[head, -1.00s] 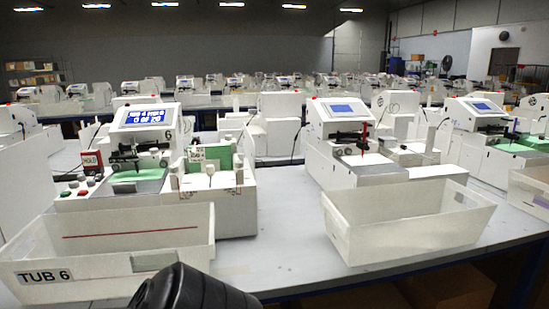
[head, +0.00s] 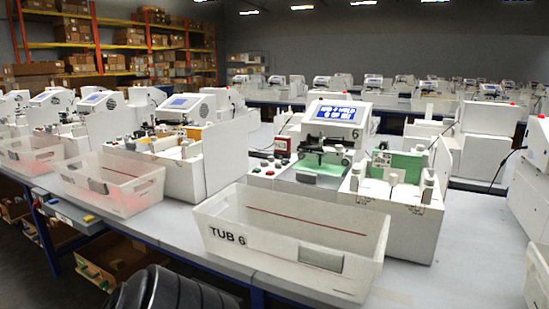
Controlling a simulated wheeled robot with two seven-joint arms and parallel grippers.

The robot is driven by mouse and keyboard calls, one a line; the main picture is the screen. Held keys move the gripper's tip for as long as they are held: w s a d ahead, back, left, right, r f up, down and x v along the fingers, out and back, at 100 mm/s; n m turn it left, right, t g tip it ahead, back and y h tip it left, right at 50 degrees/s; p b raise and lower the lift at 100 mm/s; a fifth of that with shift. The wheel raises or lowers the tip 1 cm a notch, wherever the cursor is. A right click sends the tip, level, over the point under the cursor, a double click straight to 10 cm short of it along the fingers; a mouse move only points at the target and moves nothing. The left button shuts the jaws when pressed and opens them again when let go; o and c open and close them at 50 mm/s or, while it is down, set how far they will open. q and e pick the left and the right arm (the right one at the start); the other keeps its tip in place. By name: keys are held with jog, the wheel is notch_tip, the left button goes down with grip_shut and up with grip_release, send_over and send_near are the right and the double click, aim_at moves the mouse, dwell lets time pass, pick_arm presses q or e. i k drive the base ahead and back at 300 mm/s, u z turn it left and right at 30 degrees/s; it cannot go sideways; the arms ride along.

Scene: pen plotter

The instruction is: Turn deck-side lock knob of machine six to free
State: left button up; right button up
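Machine six (head: 338,115) stands right of centre in the head view, a white unit with a lit blue screen and a "6" on its side. A green sheet (head: 318,178) lies on its deck. On its right side is a lower white part (head: 390,215) with a green panel (head: 407,165) and small upright knob-like posts (head: 354,178). Another such post (head: 428,180) stands at its right edge. I cannot tell which is the lock knob or how it is turned. Neither gripper shows; only a black ribbed part of my own is at the bottom edge.
A translucent tub labelled "TUB 6" (head: 290,275) stands in front of machine six. Another tub (head: 110,190) and more machines stand to the left. A white upright panel (head: 218,150) separates the neighbouring machine. Shelves with boxes (head: 120,40) are at the back left.

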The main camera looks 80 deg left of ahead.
aim_at(356, 170)
jog(key=u, duration=2.35)
